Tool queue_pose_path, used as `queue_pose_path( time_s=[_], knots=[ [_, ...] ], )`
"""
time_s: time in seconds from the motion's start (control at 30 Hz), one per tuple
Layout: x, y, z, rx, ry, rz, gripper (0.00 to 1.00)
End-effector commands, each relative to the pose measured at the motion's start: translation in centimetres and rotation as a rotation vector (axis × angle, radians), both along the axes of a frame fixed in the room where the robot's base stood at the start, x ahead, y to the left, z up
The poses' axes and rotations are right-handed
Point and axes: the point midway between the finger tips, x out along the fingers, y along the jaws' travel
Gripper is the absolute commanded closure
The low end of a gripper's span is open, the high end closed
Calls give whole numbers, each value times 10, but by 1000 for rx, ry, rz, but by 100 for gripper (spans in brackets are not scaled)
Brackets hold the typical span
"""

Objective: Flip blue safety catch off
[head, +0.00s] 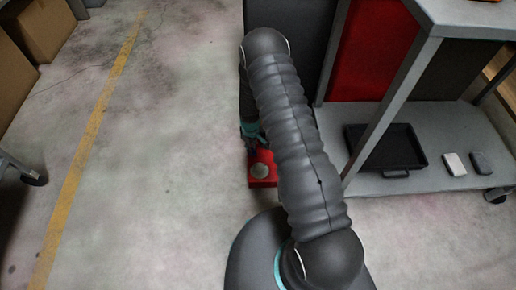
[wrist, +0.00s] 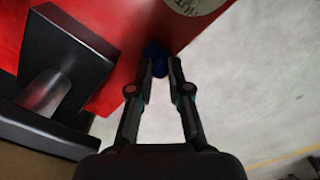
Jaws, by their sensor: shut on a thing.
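The blue safety catch (wrist: 155,50) is a small dark blue piece at the edge of a red panel (wrist: 95,20) in the wrist view. My gripper (wrist: 160,70) is shut on it, with the two fingertips at its sides. In the head view my gripper (head: 251,133) is low by the red unit (head: 263,181), partly behind my arm. The catch is small and dark there, and its exact angle cannot be told.
A pale round disc with lettering (wrist: 194,3) sits on the red panel. A dark block with a grey cylinder (wrist: 45,92) is at left in the wrist view. A grey trolley (head: 430,125) with a black tray (head: 385,155) stands at right.

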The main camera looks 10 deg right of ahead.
Motion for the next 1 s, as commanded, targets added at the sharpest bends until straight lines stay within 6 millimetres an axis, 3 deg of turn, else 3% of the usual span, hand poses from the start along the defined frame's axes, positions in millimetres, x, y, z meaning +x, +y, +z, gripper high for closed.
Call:
queue_pose_path(
  time_s=[0.23,0.27,0.33,0.73,1.0],
  knots=[
    [1,5,1,1,-2,4,100],
    [1,5,1,1,-2,4,75],
    [1,5,1,0,-2,5,58],
    [1,0,5,0,-2,-3,57],
    [2,2,47,1,-5,-1,57]
  ],
)
